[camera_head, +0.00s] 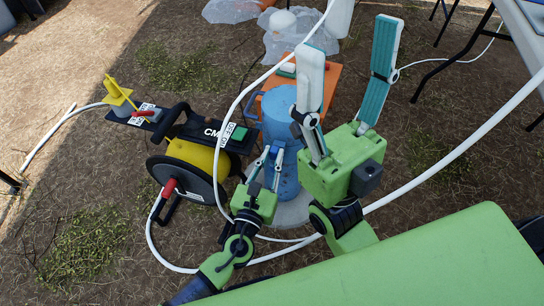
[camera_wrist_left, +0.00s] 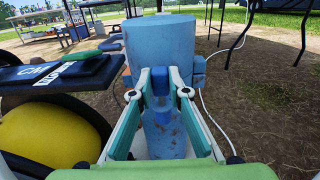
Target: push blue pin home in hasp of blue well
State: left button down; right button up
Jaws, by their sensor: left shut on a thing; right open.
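The blue well (camera_head: 283,120) stands upright in the middle of the head view, partly hidden by my right gripper; it fills the centre of the left wrist view (camera_wrist_left: 160,40). My left gripper (camera_head: 272,152) is at its near side, level with the hasp area. In the left wrist view its fingertips (camera_wrist_left: 160,84) are shut on a small blue piece, apparently the blue pin (camera_wrist_left: 160,82), against the casing. How deep the pin sits is hidden. My right gripper (camera_head: 348,68) is open and empty, fingers pointing up, right of the well.
A reel with a yellow drum (camera_head: 195,160) and black frame stands close left of the well. A white hose (camera_head: 460,165) loops around the well and past my right arm. An orange board (camera_head: 318,85) lies behind. A table (camera_head: 520,25) stands at upper right.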

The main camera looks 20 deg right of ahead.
pick_arm(q)
jog(key=shift+f+b, duration=1.2)
jog(key=shift+f, duration=0.1)
jog(key=c, duration=1.8)
grip_release()
jog(key=shift+c, duration=0.2)
jog(key=v, duration=1.2)
